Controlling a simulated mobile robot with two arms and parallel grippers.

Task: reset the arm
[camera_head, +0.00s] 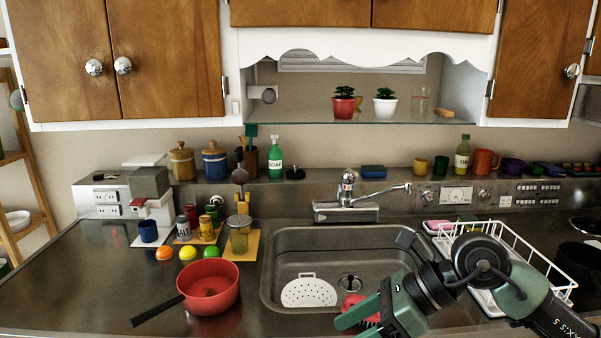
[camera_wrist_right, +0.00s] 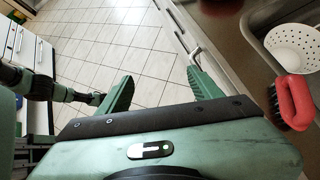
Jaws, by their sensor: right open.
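My right arm reaches in from the right in the head view. Its green gripper (camera_head: 362,318) is over the front of the sink, at the bottom edge of the picture. In the right wrist view the two green fingers (camera_wrist_right: 162,88) are spread apart with nothing between them, and tiled floor shows beyond them. A dark and green arm part of mine shows at the left of that view, but I cannot make out a left gripper.
A red saucepan (camera_head: 208,285) sits left of the sink.

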